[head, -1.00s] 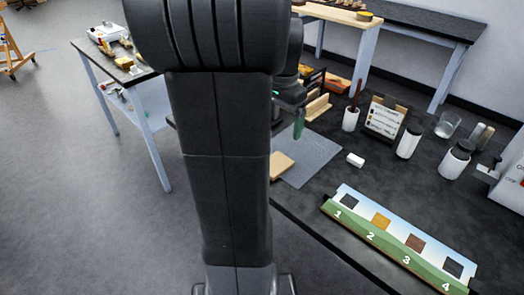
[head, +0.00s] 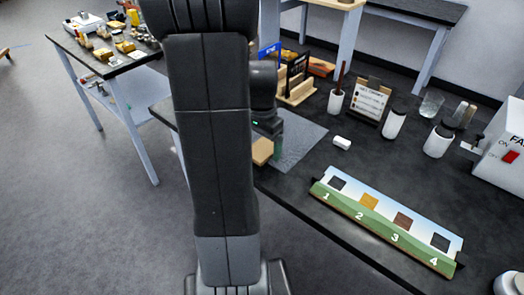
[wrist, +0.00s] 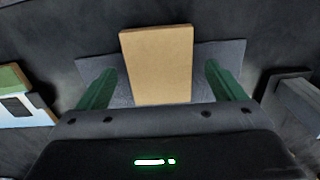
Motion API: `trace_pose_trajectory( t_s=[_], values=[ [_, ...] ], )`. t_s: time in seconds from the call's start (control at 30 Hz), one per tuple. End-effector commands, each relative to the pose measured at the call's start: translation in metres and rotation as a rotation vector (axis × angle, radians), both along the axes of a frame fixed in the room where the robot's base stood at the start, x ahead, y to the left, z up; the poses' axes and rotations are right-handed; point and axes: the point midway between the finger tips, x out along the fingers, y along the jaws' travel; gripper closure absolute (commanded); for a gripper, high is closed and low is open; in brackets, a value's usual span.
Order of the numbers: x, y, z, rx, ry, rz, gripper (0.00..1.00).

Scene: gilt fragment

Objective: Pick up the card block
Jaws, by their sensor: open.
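The card block is a flat tan block (wrist: 157,62) in the middle of the wrist view, on a grey mat (wrist: 236,50). In the head view the block (head: 262,150) is partly hidden behind my arm, at the left part of the mat (head: 305,140). My gripper (wrist: 160,72) is open, with one green finger on each side of the block. Gaps show between the fingers and the block, and it is not gripped. In the head view the fingers are largely hidden by my arm.
A numbered board with coloured squares (head: 385,222) lies along the table's front edge. A small white piece (head: 342,142) is right of the mat. A white cup (head: 336,102), lidded jars (head: 394,124) and a sign stand (head: 370,100) are behind. Dark table surface (head: 300,180) is free between mat and board.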

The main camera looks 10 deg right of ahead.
Motion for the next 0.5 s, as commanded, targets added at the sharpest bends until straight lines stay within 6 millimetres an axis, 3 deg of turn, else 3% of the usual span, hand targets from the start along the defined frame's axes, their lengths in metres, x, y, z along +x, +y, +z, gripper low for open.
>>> trace_pose_trajectory(
  t_s=[0.27, 0.5],
  values=[
    [-0.0001, -0.0001, -0.0052, 0.000, 0.000, 0.000, 0.11],
    [0.0001, -0.0001, -0.0049, 0.000, 0.000, 0.001, 0.54]
  ],
)
